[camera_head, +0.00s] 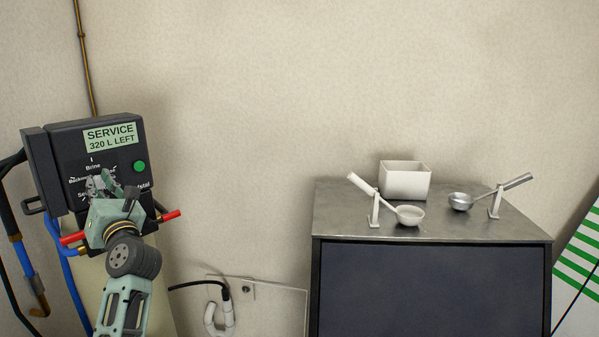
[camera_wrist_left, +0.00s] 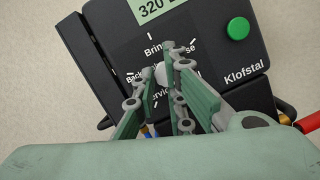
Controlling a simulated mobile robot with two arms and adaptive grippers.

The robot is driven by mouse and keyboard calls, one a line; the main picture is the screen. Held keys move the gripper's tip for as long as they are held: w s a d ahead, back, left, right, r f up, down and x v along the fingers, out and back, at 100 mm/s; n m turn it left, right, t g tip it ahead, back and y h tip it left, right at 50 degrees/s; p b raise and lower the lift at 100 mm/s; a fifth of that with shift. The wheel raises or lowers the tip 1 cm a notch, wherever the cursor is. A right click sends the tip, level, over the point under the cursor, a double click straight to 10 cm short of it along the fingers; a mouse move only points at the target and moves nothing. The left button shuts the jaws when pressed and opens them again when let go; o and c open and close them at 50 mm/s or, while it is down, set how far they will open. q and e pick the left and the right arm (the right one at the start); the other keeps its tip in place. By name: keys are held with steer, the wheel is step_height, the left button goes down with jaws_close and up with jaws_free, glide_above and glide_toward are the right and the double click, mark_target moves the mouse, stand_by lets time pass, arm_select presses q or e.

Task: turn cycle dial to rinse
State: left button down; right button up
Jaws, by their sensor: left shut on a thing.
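The black control unit (camera_head: 66,158) hangs at the left and has a green display (camera_head: 110,137) reading "SERVICE 320 L LEFT". It has a green button (camera_head: 139,167), which also shows in the left wrist view (camera_wrist_left: 238,25). The cycle dial is on its front face, ringed by labels such as "Brine" and "Service"; a light grey bit of the dial (camera_wrist_left: 161,76) shows between my fingers. My left gripper (camera_wrist_left: 166,75) is shut on the dial and hides most of it and its pointer. In the head view the left gripper (camera_head: 104,185) covers the dial. My right gripper is not in view.
Red-handled pipe ends (camera_head: 170,215) stick out below the unit, close to my left wrist. Blue hoses (camera_head: 62,240) run down on the left. A dark cabinet (camera_head: 430,285) with a metal top carries a white bin (camera_head: 405,182) and two scoops on stands.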

arm_select(q)
steer(key=shift+w+d+r+m+t+h, duration=0.1)
steer(key=shift+w+d+m+t+h, duration=0.05)
steer(key=shift+d+m+t+h, duration=0.3)
steer(key=shift+a+m, duration=0.1)
steer(key=shift+m, duration=0.45)
steer(key=shift+r+m+h, duration=0.1)
steer(key=shift+m+h, duration=0.25)
steer(key=shift+m, duration=0.55)
steer(key=c, duration=1.9)
jaws_free()
steer(key=shift+c, duration=0.2)
steer(key=o, duration=0.3)
steer(key=shift+w+d, duration=0.4)
steer(key=shift+w, duration=0.05)
steer(key=shift+s+a, duration=0.3)
steer(key=shift+s, duration=0.15)
steer(key=shift+s+d, duration=0.9)
steer(key=shift+d, duration=0.2)
steer(key=shift+s+d, duration=0.9)
steer(key=shift+d, duration=0.2)
